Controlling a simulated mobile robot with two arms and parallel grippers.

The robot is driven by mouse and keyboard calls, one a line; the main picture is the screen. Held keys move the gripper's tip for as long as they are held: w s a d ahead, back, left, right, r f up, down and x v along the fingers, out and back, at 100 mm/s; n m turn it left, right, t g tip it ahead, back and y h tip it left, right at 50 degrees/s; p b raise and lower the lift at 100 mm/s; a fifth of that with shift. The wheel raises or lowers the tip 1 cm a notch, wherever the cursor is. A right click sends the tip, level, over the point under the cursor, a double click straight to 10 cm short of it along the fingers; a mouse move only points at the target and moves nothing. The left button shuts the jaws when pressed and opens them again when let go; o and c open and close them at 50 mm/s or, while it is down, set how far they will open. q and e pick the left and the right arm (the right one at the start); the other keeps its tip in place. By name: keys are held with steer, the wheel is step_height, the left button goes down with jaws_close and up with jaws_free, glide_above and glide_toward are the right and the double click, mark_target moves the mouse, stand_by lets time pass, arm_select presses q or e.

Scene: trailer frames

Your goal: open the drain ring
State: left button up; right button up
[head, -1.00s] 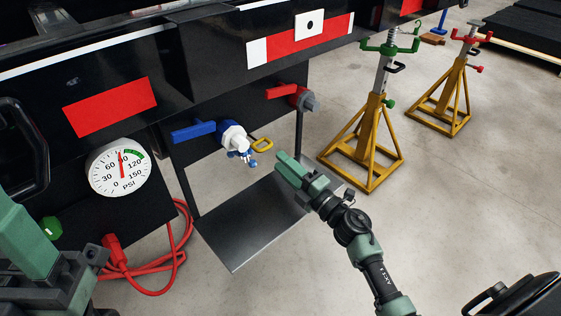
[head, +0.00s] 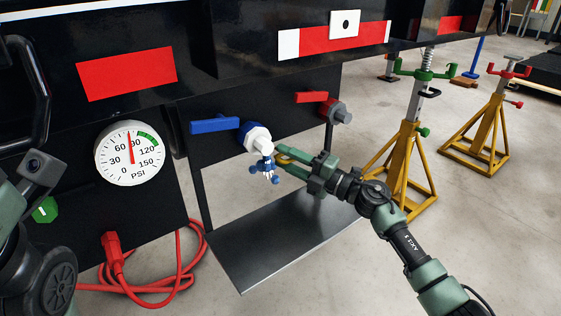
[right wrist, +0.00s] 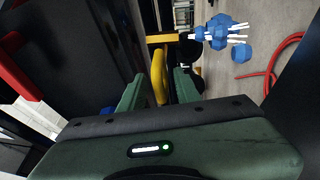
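The yellow drain ring (head: 285,157) hangs beside the blue and white valve fitting (head: 259,140) under the black trailer frame. My right gripper (head: 288,163) has reached it from the right. In the right wrist view the ring (right wrist: 159,75) stands between the two green fingers of the right gripper (right wrist: 159,92). The fingers are apart, with a narrow gap on each side of the ring, so they are around it and not clamped. In the head view the fingers partly hide the ring. Part of my left arm shows at the left edge, but its fingers do not.
A blue handle (head: 215,126) is left of the fitting, and a red handle (head: 312,97) is behind right. A pressure gauge (head: 131,153) is at left. A dark metal plate (head: 285,243) lies below. Red cable (head: 170,290) and yellow stands (head: 405,165) flank the area.

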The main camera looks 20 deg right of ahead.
steer(key=shift+x, duration=0.95)
jaws_close()
steer(key=shift+r, duration=0.2)
stand_by(0.5)
